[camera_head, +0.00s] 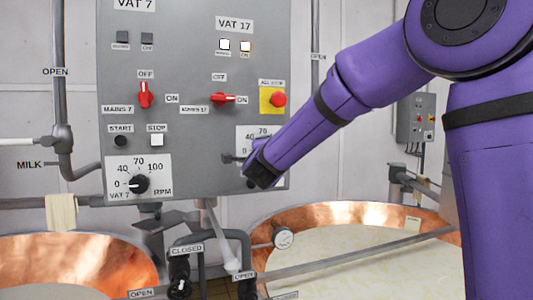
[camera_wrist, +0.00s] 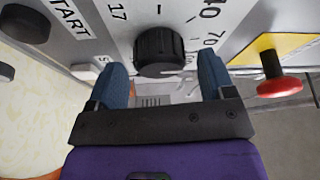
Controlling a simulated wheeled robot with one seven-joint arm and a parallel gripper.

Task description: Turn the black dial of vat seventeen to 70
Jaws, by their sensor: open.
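The black ribbed dial of vat seventeen (camera_wrist: 159,50) sits on a white scale plate (camera_wrist: 232,14) in the wrist view, with 40 and 70 readable. I cannot make out its pointer setting. My gripper (camera_wrist: 162,68) is open, its two blue fingers on either side of the dial's near part. A gap shows beside each finger, so they appear not to press on it. In the head view my gripper (camera_head: 246,163) is at the lower right of the grey panel (camera_head: 190,70), and my arm hides most of the scale and dial.
The red all-stop button (camera_head: 278,99) sits just above the dial and close to the right finger in the wrist view (camera_wrist: 278,80). Vat 7's dial (camera_head: 139,184) and red switches (camera_head: 223,98) share the panel. Copper vats (camera_head: 350,215) and pipes lie below.

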